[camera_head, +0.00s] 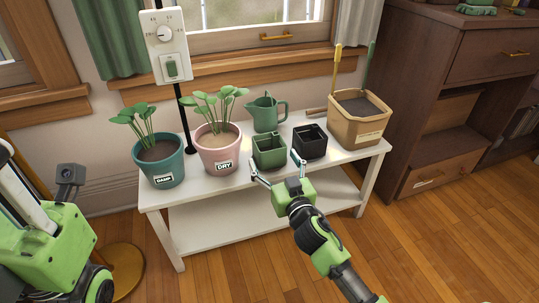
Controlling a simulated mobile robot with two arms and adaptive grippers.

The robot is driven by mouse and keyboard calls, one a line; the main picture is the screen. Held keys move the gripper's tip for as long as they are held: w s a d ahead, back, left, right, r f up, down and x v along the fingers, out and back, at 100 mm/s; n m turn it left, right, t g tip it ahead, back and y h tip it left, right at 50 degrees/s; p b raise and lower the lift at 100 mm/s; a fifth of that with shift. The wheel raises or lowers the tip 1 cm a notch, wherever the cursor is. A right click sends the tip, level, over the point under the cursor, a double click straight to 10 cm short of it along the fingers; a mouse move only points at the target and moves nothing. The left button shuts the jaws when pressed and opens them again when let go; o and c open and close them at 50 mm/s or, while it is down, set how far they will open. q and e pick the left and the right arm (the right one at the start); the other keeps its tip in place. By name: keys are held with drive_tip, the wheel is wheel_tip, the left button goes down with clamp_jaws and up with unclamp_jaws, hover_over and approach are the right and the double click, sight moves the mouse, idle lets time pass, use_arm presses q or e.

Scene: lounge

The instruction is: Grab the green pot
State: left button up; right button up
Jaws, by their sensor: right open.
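The square green pot (268,153) stands upright on the white table (225,188), near its front edge. It looks empty of any plant. My right gripper (275,163) is open just in front of it. One finger is by the pot's lower left side, the other by its right side in the gap before the black pot. I cannot tell whether the fingers touch the pot. Parts of my left arm side show at the left edge, but no left fingers are in view.
A square black pot (310,143) stands close on the right, a green watering can (266,113) behind. A pink pot labelled DRY (218,150) and a teal pot labelled DAMP (160,168) hold plants at left. A tan planter (358,125) with tools is at right.

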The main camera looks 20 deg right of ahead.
sight(265, 142)
drive_tip(key=shift+w+r+b, duration=0.15)
drive_tip(key=shift+w+b, duration=0.4)
drive_tip(key=shift+w, duration=0.75)
drive_tip(key=shift+w+r+b, duration=0.15)
drive_tip(key=shift+w+b, duration=0.35)
drive_tip(key=shift+w, duration=0.75)
drive_tip(key=c, duration=1.2)
